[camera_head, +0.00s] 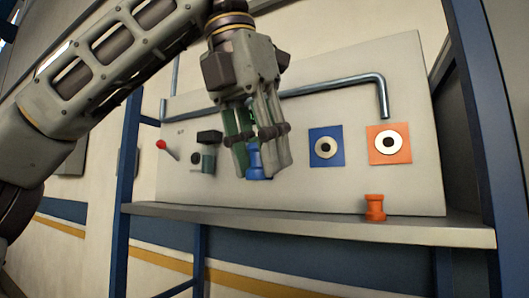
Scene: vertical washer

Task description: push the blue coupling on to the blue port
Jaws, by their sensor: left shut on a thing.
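My left gripper (259,168) comes in from the upper left and points down. It is shut on the blue coupling (254,161), which shows between its fingers and is partly hidden by them. The blue port (326,146) is a pale ring with a dark centre on a blue square, on the upright panel. It is right of the gripper, with a gap between them in the picture. How far the coupling is from the panel I cannot tell. My right gripper is not in view.
An orange port (388,144) is on the panel right of the blue one. An orange coupling (374,207) stands on the shelf (310,222) below it. A bent metal pipe (335,88) runs above the ports. A red-tipped lever (166,149) is at left. Blue posts (484,130) flank the panel.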

